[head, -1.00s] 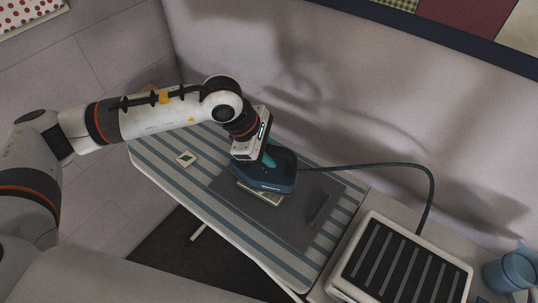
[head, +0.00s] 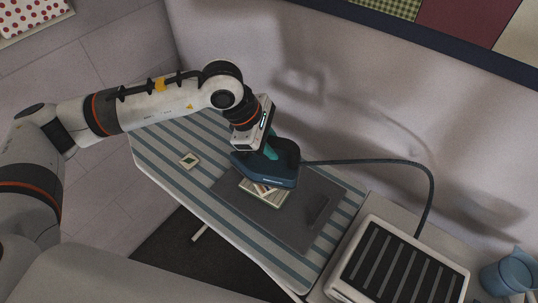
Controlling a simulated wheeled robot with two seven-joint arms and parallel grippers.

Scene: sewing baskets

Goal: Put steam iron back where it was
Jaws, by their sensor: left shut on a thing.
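The steam iron (head: 272,170), dark blue with a teal handle, is in the middle of the head view above the ironing board. My left gripper (head: 266,146) is shut on its handle from above. The iron appears raised above a small patterned cloth piece (head: 266,194) on a dark grey mat (head: 285,222). The iron's cord (head: 370,162) runs right toward a white station with a dark ribbed top (head: 400,268); the station's top is bare. My right gripper is not in view.
The blue-striped ironing board (head: 180,143) runs diagonally. A blue cup (head: 510,273) stands right of the station. A wall is behind.

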